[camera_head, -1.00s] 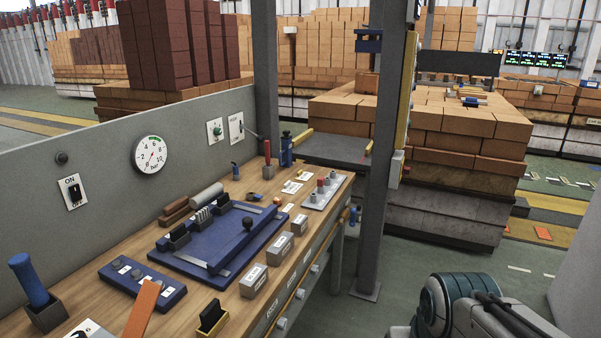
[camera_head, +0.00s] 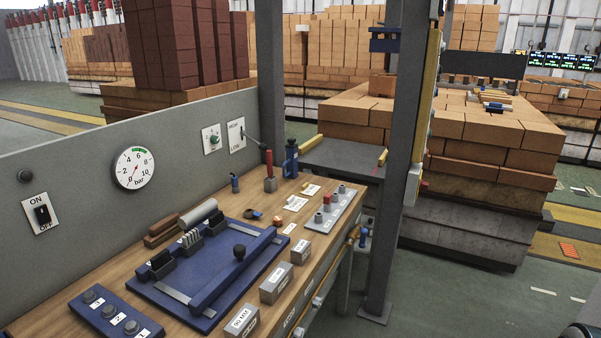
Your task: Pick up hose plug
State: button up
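I cannot tell for sure which item is the hose plug. A grey plate (camera_head: 348,208) on the far right of the bench carries several small upright pegs, one with a red top (camera_head: 327,203). A small blue fitting (camera_head: 363,237) shows just below the bench's right edge, beside a brass-coloured piece. My gripper is not in view; only a sliver of my own arm shows at the bottom right corner.
The wooden bench (camera_head: 160,224) holds a blue jig (camera_head: 178,311), grey blocks (camera_head: 276,283) and a button box (camera_head: 113,317). A grey post (camera_head: 391,190) stands at its right end. Open green floor (camera_head: 461,296) lies to the right, before stacked bricks (camera_head: 463,216).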

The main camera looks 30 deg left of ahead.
aim_at(234, 179)
jog(key=z, duration=0.15)
jog(key=i, duration=1.6)
jog(key=u, duration=0.6)
jog(key=i, duration=1.2)
jog(key=u, duration=1.5)
jog(key=i, duration=0.6)
jog(key=u, duration=0.45)
